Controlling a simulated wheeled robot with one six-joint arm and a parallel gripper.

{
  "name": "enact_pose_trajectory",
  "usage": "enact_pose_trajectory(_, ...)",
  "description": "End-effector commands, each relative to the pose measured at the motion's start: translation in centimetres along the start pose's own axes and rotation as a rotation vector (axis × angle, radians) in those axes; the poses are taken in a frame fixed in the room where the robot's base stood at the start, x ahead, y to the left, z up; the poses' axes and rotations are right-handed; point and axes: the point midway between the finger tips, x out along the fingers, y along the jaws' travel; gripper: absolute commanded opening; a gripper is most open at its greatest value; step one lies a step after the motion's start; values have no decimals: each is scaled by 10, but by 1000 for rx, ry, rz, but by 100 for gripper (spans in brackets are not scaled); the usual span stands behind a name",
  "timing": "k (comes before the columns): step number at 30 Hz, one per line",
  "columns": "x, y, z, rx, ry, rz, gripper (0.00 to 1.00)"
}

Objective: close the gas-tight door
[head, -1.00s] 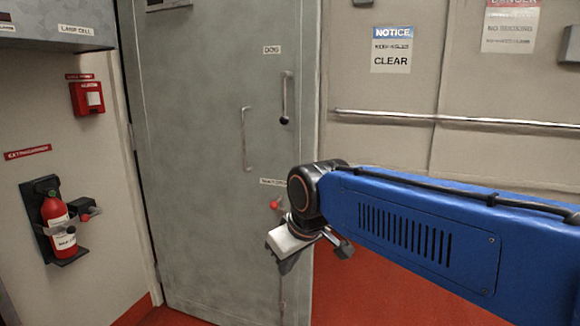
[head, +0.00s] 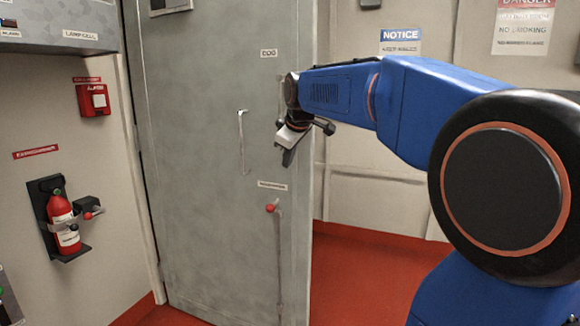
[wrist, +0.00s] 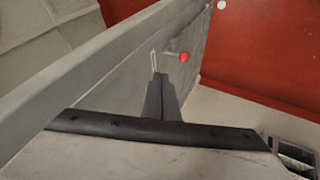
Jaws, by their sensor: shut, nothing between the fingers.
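The gas-tight door (head: 195,150) is a tall grey panel in the head view. It stands ajar, its right edge out from the wall behind. It has a bar handle (head: 242,140) at mid height and a red-knobbed lever (head: 271,208) lower right. The upper lever near the DOG label (head: 268,53) is hidden behind my arm. My gripper (head: 287,155) is shut and empty in front of the door's right part. In the wrist view, my shut fingers (wrist: 162,95) point along the door face (wrist: 110,85), and the red knob (wrist: 184,57) shows beyond them. Contact with the door cannot be told.
A red extinguisher (head: 62,220) hangs on the left wall below a red alarm box (head: 92,98). A NOTICE sign (head: 400,42) is on the wall behind my arm. The red floor (head: 360,275) right of the door looks clear.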

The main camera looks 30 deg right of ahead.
Motion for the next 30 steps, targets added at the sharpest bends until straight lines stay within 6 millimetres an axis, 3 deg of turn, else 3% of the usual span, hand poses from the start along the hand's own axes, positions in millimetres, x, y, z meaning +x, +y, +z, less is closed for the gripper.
enact_pose_trajectory(16,92,-1,1,1,-2,-3,0)
enact_pose_trajectory(22,104,23,1,3,-1,-1,0)
enact_pose_trajectory(30,110,34,0,1,0,0,0)
